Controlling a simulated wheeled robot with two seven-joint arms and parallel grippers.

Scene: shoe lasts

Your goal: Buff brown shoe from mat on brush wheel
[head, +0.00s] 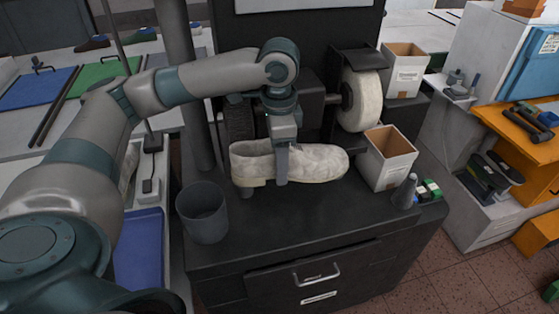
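A pale grey-white shoe (322,162) hangs level over the dark bench, toe to the right. My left gripper (282,168) comes down from above and is shut on the shoe's middle; one finger shows on the near side and the other is hidden behind it. A dark brush wheel (238,118) is just behind the heel end; I cannot tell whether they touch. A brown shoe (91,43) lies far back at the left. A green mat (103,72) and a blue mat (40,87) lie on the left table. My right gripper is not in view.
A white buffing wheel (361,100) stands behind the toe. An open white box (389,158) is right of the toe. A grey cone (405,191) and a dark bin (203,212) stand on the bench (300,220). The bench's front middle is clear.

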